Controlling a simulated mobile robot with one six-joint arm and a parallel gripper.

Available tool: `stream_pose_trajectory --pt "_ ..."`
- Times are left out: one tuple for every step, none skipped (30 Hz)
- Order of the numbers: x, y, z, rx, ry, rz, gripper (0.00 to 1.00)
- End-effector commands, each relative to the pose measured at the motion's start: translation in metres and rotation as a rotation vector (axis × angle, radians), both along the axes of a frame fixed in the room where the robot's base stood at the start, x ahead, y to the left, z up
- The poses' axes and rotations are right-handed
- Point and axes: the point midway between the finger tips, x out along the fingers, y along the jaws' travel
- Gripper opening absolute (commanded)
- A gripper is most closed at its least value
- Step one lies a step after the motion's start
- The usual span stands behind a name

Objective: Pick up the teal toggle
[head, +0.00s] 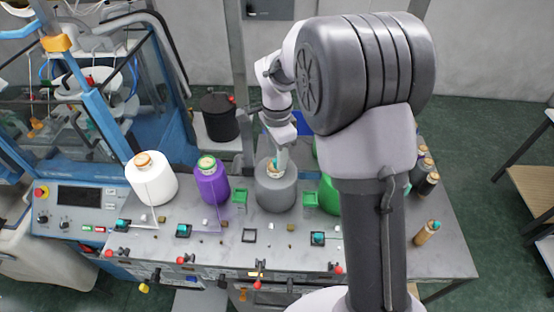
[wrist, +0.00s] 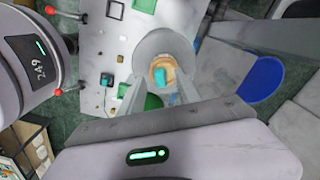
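A teal toggle (wrist: 160,76) lies at the tan top of the grey yarn cone (wrist: 150,46), seen between my fingers in the wrist view. In the head view the grey cone (head: 276,192) stands mid-table, with a bit of teal at its top, partly covered by my gripper (head: 276,160). My gripper (wrist: 160,92) is open, its fingers on either side of the toggle, over the cone. I cannot tell whether they touch it. Other teal toggles sit in dark square sockets along the table front, at left (head: 123,224), left of middle (head: 183,230) and right (head: 318,238).
A white cone (head: 152,182) and a purple cone (head: 211,186) stand left of the grey one. A green cone (head: 328,195) stands right, partly behind my arm. An empty dark square frame (head: 249,236) lies on the table (head: 160,243). A blue-framed machine (head: 95,85) stands at left.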

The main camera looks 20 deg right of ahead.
Motion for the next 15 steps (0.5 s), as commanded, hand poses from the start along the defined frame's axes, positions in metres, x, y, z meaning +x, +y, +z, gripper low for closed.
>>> stream_pose_trajectory --pt "-0.0003 0.0000 -0.0031 0.000 0.001 0.000 0.40" --pt "0.0000 0.0000 -0.0041 0.000 0.000 0.000 0.40" --pt "0.0002 0.0000 -0.0046 -0.001 -0.001 0.000 0.40" --pt "0.0002 0.0000 -0.0045 -0.001 -0.001 0.000 0.40" --pt "0.0002 0.0000 -0.0045 -0.001 -0.001 0.000 0.40" --pt "0.0002 0.0000 -0.0044 -0.001 -0.001 0.000 0.40" --pt "0.0002 0.0000 -0.0043 0.000 -0.001 0.000 0.40" --pt "0.0002 0.0000 -0.0043 0.000 -0.001 0.000 0.34" --pt "0.0002 0.0000 -0.0042 0.000 -0.001 0.000 0.26" --pt "0.0002 0.0000 -0.0042 0.000 -0.001 0.001 0.20" --pt "0.0002 0.0001 -0.0041 0.000 -0.001 0.001 0.14" --pt "0.0002 0.0001 -0.0041 0.000 -0.001 0.001 0.07" --pt "0.0002 0.0001 -0.0041 0.000 -0.001 0.001 0.01" --pt "0.0001 0.0001 -0.0041 0.000 -0.001 0.001 0.00" --pt "0.0001 0.0001 -0.0040 0.000 0.000 0.001 0.00"
